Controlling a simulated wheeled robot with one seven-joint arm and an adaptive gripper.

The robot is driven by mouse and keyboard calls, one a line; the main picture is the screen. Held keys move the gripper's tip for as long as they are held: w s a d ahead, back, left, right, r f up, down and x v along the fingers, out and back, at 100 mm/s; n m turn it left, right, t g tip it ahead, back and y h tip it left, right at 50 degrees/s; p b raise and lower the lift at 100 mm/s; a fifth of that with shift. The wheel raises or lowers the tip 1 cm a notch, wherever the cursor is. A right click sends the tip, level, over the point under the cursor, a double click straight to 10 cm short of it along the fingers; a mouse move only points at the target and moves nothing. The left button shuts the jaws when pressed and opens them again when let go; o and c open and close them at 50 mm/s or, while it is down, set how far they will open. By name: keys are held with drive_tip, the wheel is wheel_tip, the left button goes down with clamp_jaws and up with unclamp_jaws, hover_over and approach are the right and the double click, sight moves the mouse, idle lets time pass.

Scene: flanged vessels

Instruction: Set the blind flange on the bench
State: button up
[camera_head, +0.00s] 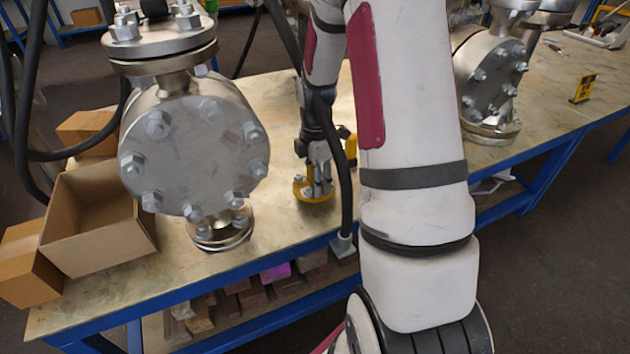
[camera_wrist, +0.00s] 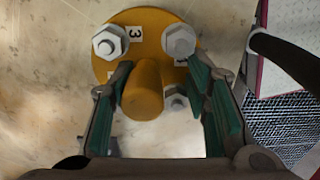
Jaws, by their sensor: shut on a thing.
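The blind flange is a round orange-yellow disc with large grey bolts, number labels and a thick stub handle. It shows in the wrist view (camera_wrist: 125,48) and, small, in the head view (camera_head: 316,197) at the front middle of the bench (camera_head: 375,203). My gripper (camera_wrist: 160,80) is shut on the flange's handle, with its green-padded fingers on either side. In the head view my gripper (camera_head: 319,172) is directly above the disc. The disc is at or very close to the bench top; I cannot tell if it touches. My fingers hide part of it.
A large flanged vessel (camera_head: 195,150) stands on the left, and another (camera_head: 490,80) stands at the right back. An open cardboard box (camera_head: 98,225) is at the left end. A small yellow-black block (camera_head: 583,89) lies far right. The bench around the flange is clear.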

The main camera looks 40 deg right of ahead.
drive_tip(key=shift+f+b, duration=0.4)
drive_tip(key=shift+f, duration=0.8)
drive_tip(key=shift+f, duration=0.15)
drive_tip(key=o, duration=1.3)
wheel_tip(320, 180, up, 12)
drive_tip(key=p, duration=0.3)
drive_tip(key=shift+p, duration=0.3)
